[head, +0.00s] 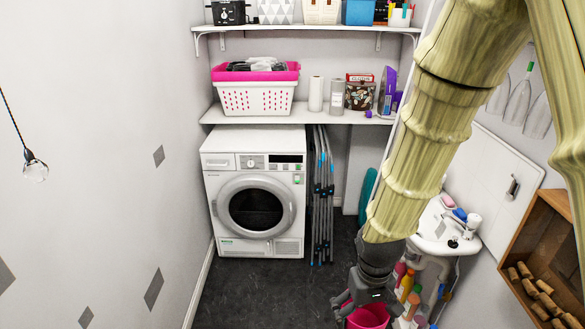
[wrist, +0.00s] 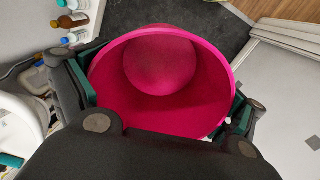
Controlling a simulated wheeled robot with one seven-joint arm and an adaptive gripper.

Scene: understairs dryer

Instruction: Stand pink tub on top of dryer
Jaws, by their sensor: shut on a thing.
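The pink tub (wrist: 205,93) fills the middle of the wrist view, seen from above into its empty inside. In the head view my gripper (head: 362,300) holds the pink tub (head: 368,317) near the bottom edge, partly cut off by the frame. The white front-loading dryer (head: 256,190) stands at the back left, under the shelf. Its flat top (head: 255,139) is bare where it shows. I cannot tell whether the tub touches the floor.
A shelf (head: 210,112) hangs just above the dryer and bears a pink-rimmed laundry basket (head: 255,98). Folded drying racks (head: 321,200) lean right of the dryer. A sink (head: 445,225) and bottles (head: 405,285) are at the right. The dark floor (head: 265,290) before the dryer is clear.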

